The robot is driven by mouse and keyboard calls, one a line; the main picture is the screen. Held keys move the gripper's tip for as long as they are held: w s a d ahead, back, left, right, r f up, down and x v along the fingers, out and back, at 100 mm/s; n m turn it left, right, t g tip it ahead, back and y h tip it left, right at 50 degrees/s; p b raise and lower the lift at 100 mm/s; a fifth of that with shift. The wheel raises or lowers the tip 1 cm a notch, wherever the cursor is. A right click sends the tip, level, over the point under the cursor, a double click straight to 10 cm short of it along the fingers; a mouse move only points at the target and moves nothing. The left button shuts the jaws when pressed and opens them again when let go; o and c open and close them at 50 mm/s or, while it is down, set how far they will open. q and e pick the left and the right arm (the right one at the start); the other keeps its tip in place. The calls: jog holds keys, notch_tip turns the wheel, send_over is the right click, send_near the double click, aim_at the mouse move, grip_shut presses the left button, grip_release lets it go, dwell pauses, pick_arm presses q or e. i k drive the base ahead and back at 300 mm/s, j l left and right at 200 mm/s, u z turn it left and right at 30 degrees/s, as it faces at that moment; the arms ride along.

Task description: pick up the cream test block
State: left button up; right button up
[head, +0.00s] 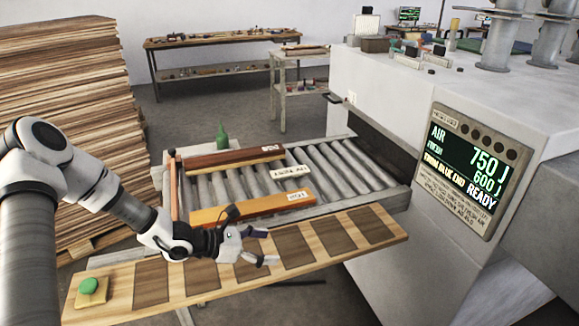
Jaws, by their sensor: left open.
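A small cream piece with dark lettering (291,172) lies on the conveyor rollers, between the dark red-brown board and the orange board; it looks like the cream test block, though its lettering is too small to read. My left gripper (267,246) is open and empty, with its fingers pointing right. In the picture it appears over the wooden plank with dark squares (203,277), below and left of the cream piece and apart from it. My right gripper is out of view.
An orange board (240,210) with a pale label lies on the conveyor's near side, close to my gripper. A grey machine with a display (470,165) stands right. Stacked boards (70,110) stand left.

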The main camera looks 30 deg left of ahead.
aim_at(297, 171)
jog(key=i+j, duration=0.95)
jog(key=i, duration=0.1)
